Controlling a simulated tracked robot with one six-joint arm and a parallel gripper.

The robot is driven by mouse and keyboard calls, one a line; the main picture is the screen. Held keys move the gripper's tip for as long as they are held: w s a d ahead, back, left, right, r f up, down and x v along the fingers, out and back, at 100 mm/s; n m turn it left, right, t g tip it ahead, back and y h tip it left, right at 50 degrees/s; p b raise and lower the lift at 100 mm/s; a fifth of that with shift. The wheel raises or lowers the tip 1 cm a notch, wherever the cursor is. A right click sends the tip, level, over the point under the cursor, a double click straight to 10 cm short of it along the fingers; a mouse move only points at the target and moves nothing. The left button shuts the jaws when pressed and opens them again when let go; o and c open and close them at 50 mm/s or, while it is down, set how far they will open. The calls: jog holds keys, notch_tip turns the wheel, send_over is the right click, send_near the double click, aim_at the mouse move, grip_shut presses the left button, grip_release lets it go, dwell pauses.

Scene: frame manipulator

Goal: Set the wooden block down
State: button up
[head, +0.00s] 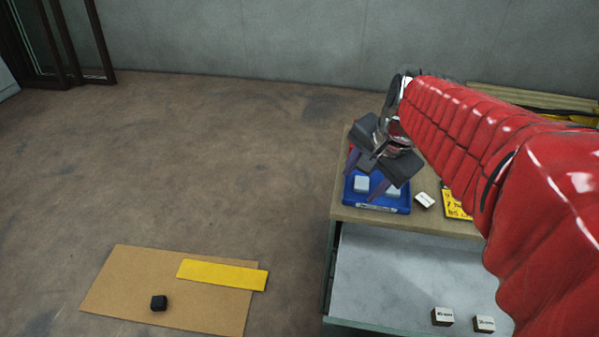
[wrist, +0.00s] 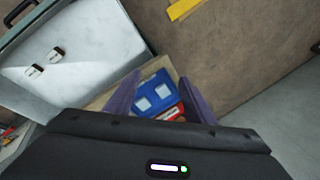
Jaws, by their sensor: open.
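My gripper (head: 366,174) is open above the blue tray on the cabinet top. In the wrist view its purple fingers (wrist: 160,82) stand apart with nothing held between them. A small block with a pale labelled face and dark sides (head: 424,200) lies on the top, right of the tray. Two similar labelled blocks, one left (head: 442,316) and one right (head: 484,324), sit in the open drawer. I cannot tell which is the wooden block. The blue tray (head: 378,206) also shows in the wrist view (wrist: 164,76), with two pale grey blocks in it.
The open drawer (head: 390,270) juts out below the cabinet top (head: 345,212). A red item (wrist: 170,113) adjoins the tray.

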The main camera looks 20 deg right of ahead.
jog(key=s+a+n+t, duration=0.1)
jog(key=s+a+n, duration=0.8)
jog(key=a+n, duration=0.2)
jog(key=shift+a+n, duration=0.3)
jog(key=shift+n, duration=0.9)
jog(key=shift+s+f, duration=0.1)
